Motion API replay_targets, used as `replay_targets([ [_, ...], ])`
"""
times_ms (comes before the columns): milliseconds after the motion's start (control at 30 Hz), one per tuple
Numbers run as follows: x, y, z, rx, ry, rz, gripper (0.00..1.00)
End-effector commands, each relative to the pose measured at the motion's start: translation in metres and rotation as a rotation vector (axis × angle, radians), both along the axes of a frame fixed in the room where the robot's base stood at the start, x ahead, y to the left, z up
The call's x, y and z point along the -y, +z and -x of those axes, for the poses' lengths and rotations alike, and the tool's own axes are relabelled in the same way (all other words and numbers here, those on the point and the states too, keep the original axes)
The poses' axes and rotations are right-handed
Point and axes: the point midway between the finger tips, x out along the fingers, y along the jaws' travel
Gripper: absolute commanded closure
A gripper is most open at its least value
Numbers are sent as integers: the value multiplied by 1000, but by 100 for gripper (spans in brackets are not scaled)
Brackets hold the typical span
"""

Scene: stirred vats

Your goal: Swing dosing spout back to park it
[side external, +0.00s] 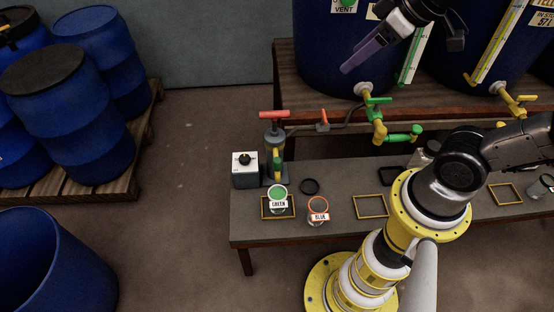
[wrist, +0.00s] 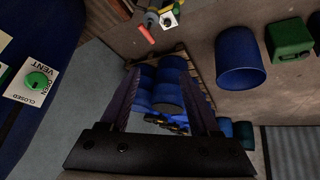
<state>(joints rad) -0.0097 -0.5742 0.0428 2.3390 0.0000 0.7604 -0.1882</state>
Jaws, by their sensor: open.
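A brass spout with a green handle (side external: 400,137) juts right from below the green-handled tap (side external: 375,102) of the left vat; I take this to be the dosing spout. It is clear of my gripper and I cannot make it out in the wrist view. My gripper (side external: 354,60) is high in front of the left blue vat (side external: 330,60), well above the spout. In the wrist view my gripper (wrist: 162,72) has its two purple fingers wide apart with nothing between them.
Blue drums (side external: 70,110) stand on a pallet at left. A green vent knob (wrist: 37,81) is close by on the vat. The floor between is clear.

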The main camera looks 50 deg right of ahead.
Motion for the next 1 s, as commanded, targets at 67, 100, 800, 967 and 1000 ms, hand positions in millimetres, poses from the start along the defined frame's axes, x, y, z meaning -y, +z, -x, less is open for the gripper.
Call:
replay_targets([
  [67, -2, -6, -27, -33, 36, 18, 37],
  [100, -3, -10, -41, -48, 55, 28, 37],
  [800, -35, -231, -170, -487, 271, 90, 37],
  [967, -38, -260, -160, -559, 281, 88, 37],
  [1000, -38, -264, -159, -566, 282, 88, 37],
])
